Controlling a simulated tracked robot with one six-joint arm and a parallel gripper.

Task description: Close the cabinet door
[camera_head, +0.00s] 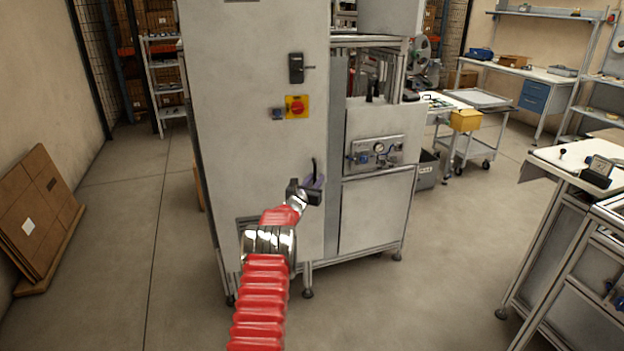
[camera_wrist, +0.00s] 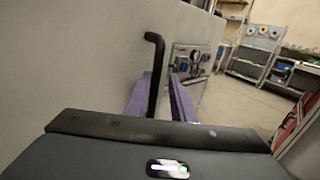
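The cabinet door (camera_head: 235,120) is a tall light-grey panel on the left of the machine, with a black latch (camera_head: 296,68) and a red-and-yellow switch (camera_head: 297,107). How far it stands from its frame cannot be told. My gripper (camera_head: 316,180) is low at the door's right side, beside a thin black handle. In the wrist view, the bent black handle (camera_wrist: 154,62) rises between the two purple fingers of my gripper (camera_wrist: 163,82). The fingers are apart, with a gap between the handle and the right finger. Contact with the left finger cannot be told.
A gauge panel (camera_head: 374,152) sits on the machine right of the door. A workbench (camera_head: 575,165) stands at the right, and a trolley (camera_head: 470,140) behind. Flat brown cardboard (camera_head: 42,205) leans on the left wall. The floor (camera_head: 120,250) left of the machine is clear.

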